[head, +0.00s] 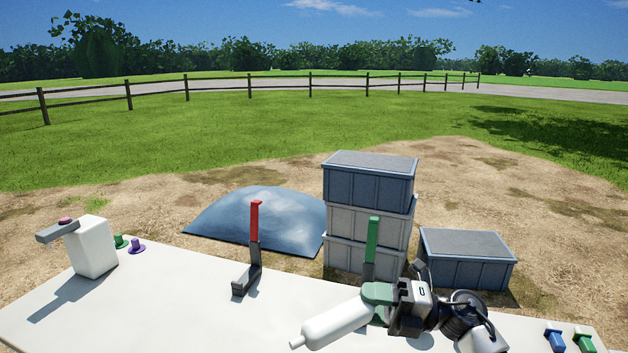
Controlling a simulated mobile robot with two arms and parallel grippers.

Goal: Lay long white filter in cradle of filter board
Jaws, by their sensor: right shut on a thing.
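The long white filter (335,323) is a white cylinder with a narrow nozzle at its lower left end. It lies slanted over the front of the white table (180,310). My right gripper (380,303) comes in from the right and is shut on the filter's right end, where a green piece also shows. I cannot tell whether the filter touches the table. No filter board or cradle can be clearly made out. A red-topped upright (254,220) on a dark base and a green-topped upright (372,238) stand on the table. My left gripper is not in view.
A white block-shaped container (92,248) with a grey bar on top stands at the left, beside a green cap (120,241) and a purple cap (136,246). Blue (554,338) and green (583,341) pieces lie front right. Stacked crates (368,180) stand behind the table.

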